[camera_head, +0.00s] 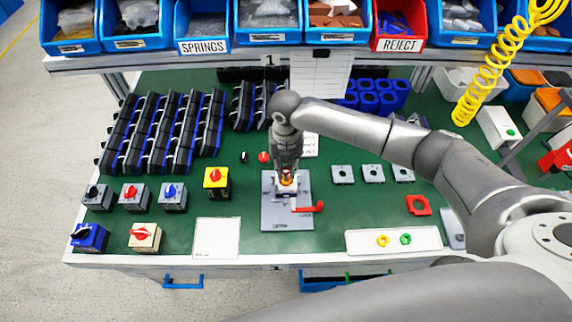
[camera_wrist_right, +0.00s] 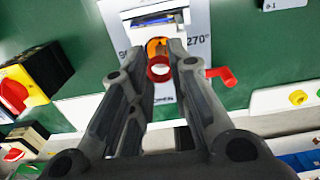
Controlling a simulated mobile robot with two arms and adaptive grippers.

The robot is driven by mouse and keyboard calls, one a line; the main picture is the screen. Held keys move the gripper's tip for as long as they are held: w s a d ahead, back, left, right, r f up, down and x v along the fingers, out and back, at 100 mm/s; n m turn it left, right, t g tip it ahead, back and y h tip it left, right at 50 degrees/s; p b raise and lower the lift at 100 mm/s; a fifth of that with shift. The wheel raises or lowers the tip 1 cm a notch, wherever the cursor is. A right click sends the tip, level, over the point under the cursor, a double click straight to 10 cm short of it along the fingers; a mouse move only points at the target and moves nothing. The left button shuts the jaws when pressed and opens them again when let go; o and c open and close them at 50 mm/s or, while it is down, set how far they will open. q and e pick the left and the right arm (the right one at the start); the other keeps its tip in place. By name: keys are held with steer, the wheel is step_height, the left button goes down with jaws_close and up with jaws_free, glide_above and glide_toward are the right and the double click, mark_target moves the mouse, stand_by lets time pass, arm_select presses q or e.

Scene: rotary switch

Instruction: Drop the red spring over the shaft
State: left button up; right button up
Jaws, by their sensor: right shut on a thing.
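My right gripper (camera_head: 287,176) points down over the grey fixture plate (camera_head: 287,220). In the wrist view the right gripper (camera_wrist_right: 160,75) is shut on the small red spring (camera_wrist_right: 159,70), a ring between its fingertips. An orange part (camera_wrist_right: 155,46) shows just behind the spring, at the white and metal fixture block (camera_wrist_right: 157,20). The shaft itself I cannot make out; the fingers and spring cover that area. Whether the spring touches the fixture cannot be told. The plate's red lever (camera_head: 309,208) sticks out to the right. My left gripper is not in view.
A white tray (camera_head: 365,242) with a yellow ring and a green ring lies at the right front. A yellow switch (camera_head: 216,178) and other switches stand to the left. A red square frame (camera_head: 418,205) lies right.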

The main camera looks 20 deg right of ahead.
steer(key=shift+f, duration=0.2)
steer(key=shift+f+b, duration=0.55)
steer(key=shift+f, duration=0.35)
steer(key=o, duration=0.7)
steer(key=shift+o, duration=0.2)
steer(key=shift+r, duration=0.1)
step_height(320, 180, up, 12)
